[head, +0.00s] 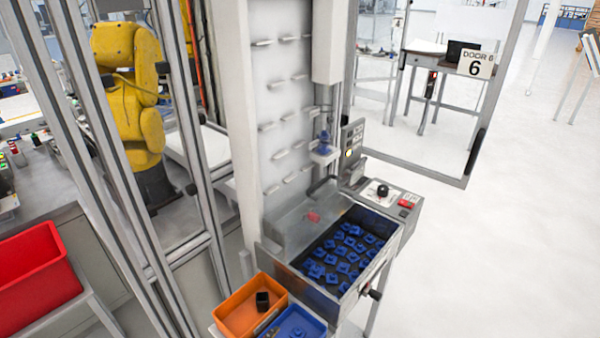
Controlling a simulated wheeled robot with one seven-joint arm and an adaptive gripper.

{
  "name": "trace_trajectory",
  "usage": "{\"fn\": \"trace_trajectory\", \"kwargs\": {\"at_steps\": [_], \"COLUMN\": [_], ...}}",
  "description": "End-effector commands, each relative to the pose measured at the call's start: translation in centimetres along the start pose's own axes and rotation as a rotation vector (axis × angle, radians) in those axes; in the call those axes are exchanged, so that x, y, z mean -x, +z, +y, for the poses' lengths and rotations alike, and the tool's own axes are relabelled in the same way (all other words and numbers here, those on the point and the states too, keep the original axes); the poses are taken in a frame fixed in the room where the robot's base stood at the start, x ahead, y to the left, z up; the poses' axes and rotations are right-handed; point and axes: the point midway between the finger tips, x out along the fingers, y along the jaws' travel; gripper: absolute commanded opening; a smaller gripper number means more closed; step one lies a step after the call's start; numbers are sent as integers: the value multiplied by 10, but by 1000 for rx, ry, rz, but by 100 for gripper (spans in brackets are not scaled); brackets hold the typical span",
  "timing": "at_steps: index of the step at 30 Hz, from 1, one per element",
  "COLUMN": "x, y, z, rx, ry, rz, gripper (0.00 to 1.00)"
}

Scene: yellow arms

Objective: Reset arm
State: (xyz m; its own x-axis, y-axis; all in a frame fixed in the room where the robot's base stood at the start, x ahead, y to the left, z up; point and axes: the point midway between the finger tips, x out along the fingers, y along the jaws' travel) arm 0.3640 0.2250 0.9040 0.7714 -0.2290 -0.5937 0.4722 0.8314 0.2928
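My gripper and my arm do not show in the head view, so I cannot see their pose or whether the gripper is open or shut. A yellow industrial arm (130,95) stands on a dark base at the left, behind the grey metal frame posts (110,160). It is a machine of the place.
A workstation with a tray (290,268) of several blue parts (340,250) stands in the middle, beside a control panel (385,198). Orange (237,318) and blue (312,332) bins sit in front; a red bin (35,270) is at left.

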Motion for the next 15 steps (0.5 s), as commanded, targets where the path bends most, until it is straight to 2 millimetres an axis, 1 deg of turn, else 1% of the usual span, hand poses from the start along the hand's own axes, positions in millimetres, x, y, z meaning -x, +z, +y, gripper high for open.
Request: {"fn": "trace_trajectory", "kwargs": {"at_steps": [1, 3, 5, 6, 8, 9, 12, 15], "x": [3, 9, 15, 21, 31, 38, 55, 71], "y": [9, 20, 29, 35, 43, 48, 61, 75], "z": [-15, -40, -60, -72, -88, -97, -110, -115], "rx": [-121, -311, -487, -610, -803, -933, -1224, -1489], "ry": [-67, -176, -271, -334, -428, -489, -609, -697], "rz": [23, 55, 82, 99, 125, 140, 177, 211], "gripper": [47, 47, 47, 47, 47, 47, 47, 47]}}
